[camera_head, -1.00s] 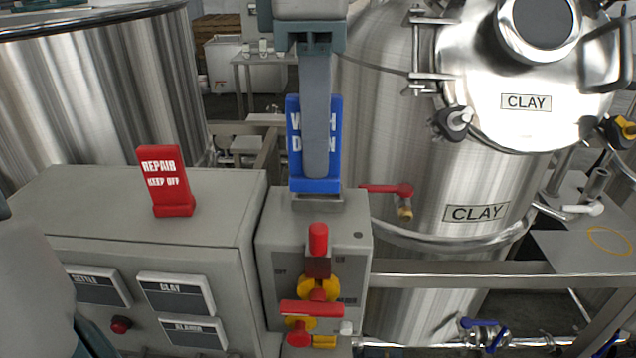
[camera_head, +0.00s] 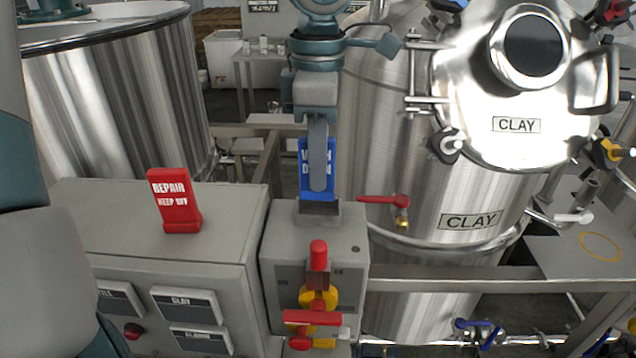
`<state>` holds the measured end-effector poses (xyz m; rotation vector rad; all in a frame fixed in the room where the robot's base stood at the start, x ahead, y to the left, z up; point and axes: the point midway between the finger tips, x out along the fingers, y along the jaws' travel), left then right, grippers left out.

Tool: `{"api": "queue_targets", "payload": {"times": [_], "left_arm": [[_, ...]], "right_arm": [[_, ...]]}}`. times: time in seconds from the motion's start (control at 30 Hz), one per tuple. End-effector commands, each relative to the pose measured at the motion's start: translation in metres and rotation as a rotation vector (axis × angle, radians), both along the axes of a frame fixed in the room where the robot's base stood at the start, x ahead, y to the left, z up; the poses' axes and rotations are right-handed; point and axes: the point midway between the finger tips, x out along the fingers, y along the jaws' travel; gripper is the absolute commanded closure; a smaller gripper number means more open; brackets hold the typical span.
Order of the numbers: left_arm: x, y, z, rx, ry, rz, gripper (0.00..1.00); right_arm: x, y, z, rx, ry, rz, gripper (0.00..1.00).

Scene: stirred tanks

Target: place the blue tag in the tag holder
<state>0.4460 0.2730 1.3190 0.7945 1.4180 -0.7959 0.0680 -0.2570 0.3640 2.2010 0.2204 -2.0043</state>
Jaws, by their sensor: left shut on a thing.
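The blue tag (camera_head: 304,185) stands upright with white lettering, partly hidden behind a grey finger of my left gripper (camera_head: 318,180). My left gripper comes down from above and is shut on the tag. The tag holder (camera_head: 319,216) is a small grey piece with a dark front on top of the grey valve box. The tag's lower edge lies right at the top of the holder in the picture. I cannot tell whether it touches or sits inside. My right gripper is not in view.
A red repair tag (camera_head: 174,200) stands on the grey cabinet (camera_head: 225,215) at left. The valve box (camera_head: 345,262) carries red and yellow handles. A red-handled valve (camera_head: 385,199) sits just right, before the steel clay tank (camera_head: 400,130).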

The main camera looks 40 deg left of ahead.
Motion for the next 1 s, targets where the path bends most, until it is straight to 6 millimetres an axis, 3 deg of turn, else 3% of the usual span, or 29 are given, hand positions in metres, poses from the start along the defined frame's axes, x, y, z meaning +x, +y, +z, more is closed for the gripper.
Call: {"api": "queue_targets", "payload": {"times": [0.17,0.53,1.0], "left_arm": [[0.0,0.0,-0.002,0.0,0.001,0.0,1.0],[-0.001,0.0,-0.039,-0.002,0.003,0.0,1.0],[-0.001,0.0,-0.044,-0.002,0.0,0.001,1.0]], "right_arm": [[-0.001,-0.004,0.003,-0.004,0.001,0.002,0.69],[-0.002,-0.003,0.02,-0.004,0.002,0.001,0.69],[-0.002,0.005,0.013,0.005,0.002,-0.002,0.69]]}}
